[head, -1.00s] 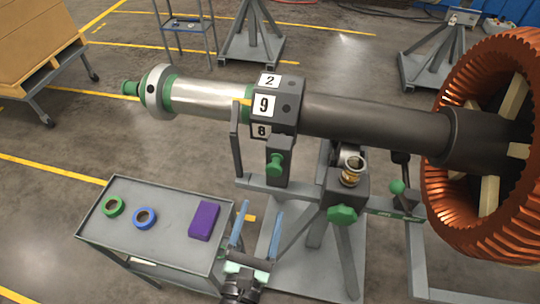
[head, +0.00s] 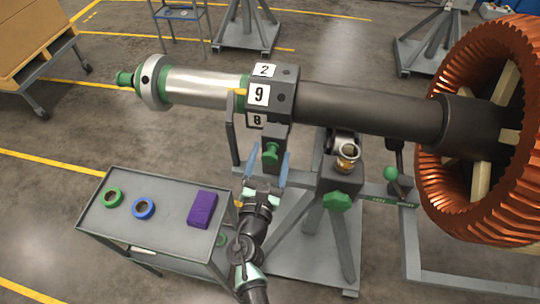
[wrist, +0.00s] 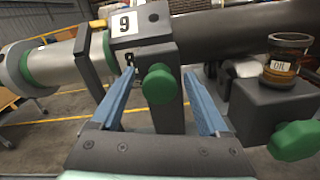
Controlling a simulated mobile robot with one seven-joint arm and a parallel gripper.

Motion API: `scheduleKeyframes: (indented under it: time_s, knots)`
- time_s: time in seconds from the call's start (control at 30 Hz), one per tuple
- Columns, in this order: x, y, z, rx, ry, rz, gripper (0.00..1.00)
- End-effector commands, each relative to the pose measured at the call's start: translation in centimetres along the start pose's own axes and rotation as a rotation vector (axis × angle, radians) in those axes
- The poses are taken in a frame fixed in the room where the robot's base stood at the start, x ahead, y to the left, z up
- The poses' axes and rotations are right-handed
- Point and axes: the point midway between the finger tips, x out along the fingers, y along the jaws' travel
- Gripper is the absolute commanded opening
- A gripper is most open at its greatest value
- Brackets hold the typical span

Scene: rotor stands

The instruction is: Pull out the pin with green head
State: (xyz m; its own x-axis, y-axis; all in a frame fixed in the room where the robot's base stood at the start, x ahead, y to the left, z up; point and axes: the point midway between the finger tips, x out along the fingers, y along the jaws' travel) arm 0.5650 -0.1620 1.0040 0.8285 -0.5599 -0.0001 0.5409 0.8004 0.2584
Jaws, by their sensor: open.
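The pin's green head (head: 270,152) sticks out of the dark upright post under the numbered block (head: 272,90). In the wrist view the green head (wrist: 160,84) sits between the two blue fingers, nearer the camera than the post. My gripper (head: 268,170) is open, its blue fingers pointing up on either side of the green head. In the wrist view my gripper (wrist: 162,98) shows a gap between each finger and the head. The pin's shaft is hidden behind its head.
Another green knob (head: 337,201) is on the grey bracket to the right, below an oil cup (head: 348,157). A grey cart (head: 120,235) at left holds a green ring, a blue ring and a purple box (head: 202,209). The rotor shaft (head: 360,105) runs above.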

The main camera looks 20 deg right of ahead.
Motion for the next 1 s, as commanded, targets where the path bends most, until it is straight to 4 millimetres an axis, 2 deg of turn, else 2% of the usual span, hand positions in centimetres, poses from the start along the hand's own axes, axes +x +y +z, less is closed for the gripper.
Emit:
scheduleKeyframes:
  time_s: [0.13,0.17,0.5,0.6,1.0]
  knots:
    - [-0.01,-0.01,0.00,0.000,0.000,0.000,0.78]
    - [-0.02,-0.01,0.00,0.000,0.000,0.000,0.75]
    - [-0.05,0.00,0.00,0.000,0.000,0.000,0.13]
    - [-0.05,0.00,0.00,0.000,0.000,0.000,0.00]
    - [-0.05,0.00,0.00,0.001,0.000,0.000,0.00]
